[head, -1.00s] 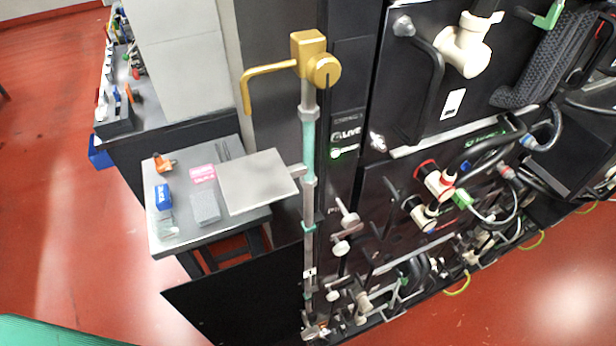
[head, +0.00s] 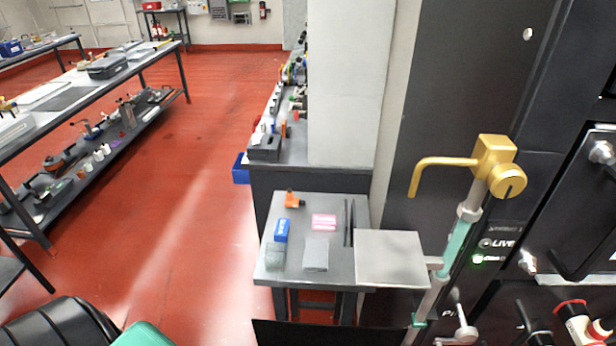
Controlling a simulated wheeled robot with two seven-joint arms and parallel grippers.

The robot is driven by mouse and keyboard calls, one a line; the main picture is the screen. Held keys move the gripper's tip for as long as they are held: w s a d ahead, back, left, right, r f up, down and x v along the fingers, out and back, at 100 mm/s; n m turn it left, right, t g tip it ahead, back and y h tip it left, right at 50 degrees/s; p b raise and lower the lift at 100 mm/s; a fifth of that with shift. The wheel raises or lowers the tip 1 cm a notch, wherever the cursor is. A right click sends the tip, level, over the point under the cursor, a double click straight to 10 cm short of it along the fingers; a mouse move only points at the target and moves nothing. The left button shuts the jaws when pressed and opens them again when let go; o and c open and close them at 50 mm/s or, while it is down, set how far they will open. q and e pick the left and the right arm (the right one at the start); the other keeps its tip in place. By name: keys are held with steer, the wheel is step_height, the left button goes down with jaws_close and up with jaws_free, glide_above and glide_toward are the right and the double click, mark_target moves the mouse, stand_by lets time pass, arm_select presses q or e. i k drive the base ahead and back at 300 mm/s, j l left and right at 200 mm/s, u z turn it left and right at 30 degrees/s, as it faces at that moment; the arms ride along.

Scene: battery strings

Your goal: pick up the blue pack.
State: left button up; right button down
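The blue pack (head: 282,230) is a small blue block with white marking. It lies on the left part of a small grey table (head: 336,284) in the head view. An orange item (head: 293,199) lies behind it, a pink labelled pack (head: 324,221) lies to its right, and a grey-green block (head: 275,256) lies in front of it. A light grey block (head: 316,254) lies at front right of it. Neither of my grippers shows in the head view.
A flat grey plate (head: 390,258) on a pole with a gold hook (head: 492,168) stands right of the table. Black cabinets fill the right side. A long workbench (head: 75,82) stands at left. Red floor (head: 190,220) is open between them.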

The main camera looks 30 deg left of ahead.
mark_target(282, 226)
steer(key=u, duration=1.15)
